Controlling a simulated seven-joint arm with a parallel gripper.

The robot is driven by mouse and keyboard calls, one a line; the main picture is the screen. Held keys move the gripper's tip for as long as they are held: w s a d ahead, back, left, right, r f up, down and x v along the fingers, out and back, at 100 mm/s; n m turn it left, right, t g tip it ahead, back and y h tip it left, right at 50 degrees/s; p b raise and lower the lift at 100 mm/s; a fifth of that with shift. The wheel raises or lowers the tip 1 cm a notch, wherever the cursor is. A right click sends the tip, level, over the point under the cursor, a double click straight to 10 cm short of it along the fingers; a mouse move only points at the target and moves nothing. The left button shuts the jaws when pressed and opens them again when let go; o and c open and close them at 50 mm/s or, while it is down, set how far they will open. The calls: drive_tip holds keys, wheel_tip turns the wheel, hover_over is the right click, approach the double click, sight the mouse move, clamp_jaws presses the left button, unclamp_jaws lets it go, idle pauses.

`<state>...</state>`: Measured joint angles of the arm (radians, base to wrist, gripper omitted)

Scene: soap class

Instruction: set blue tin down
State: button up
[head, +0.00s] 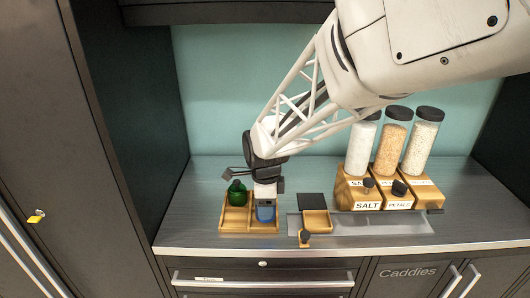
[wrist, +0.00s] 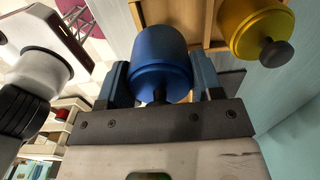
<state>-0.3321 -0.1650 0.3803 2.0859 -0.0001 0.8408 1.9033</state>
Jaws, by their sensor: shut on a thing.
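The blue tin (wrist: 160,58) is between the two fingers of my gripper (wrist: 165,84) in the wrist view, and the gripper is shut on it. In the head view, the blue tin (head: 265,213) shows below my gripper (head: 265,199), at the right compartment of a shallow wooden tray (head: 233,228). I cannot tell whether its base touches the tray floor. A green container (head: 237,194) stands in the left compartment. The wrist view shows a yellow tin (wrist: 252,28) with a dark knob beside the blue tin.
Right of the tray are a small wooden box (head: 316,222) and a dark-knobbed wooden piece (head: 304,238). Wooden dispensers with tall jars, including a salt dispenser (head: 359,192), stand at the back right. The counter (head: 195,205) left of the tray is clear.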

drive_tip(key=shift+w+a+f, duration=0.1)
drive_tip(key=shift+w+a, duration=0.05)
drive_tip(key=shift+w, duration=0.35)
drive_tip(key=shift+w+a, duration=0.15)
drive_tip(key=shift+w, duration=0.3)
drive_tip(key=shift+f, duration=0.1)
drive_tip(key=shift+f, duration=1.65)
drive_tip(key=shift+f, duration=0.15)
drive_tip(key=o, duration=0.8)
wheel_tip(320, 180, up, 12)
drive_tip(key=shift+r, duration=0.15)
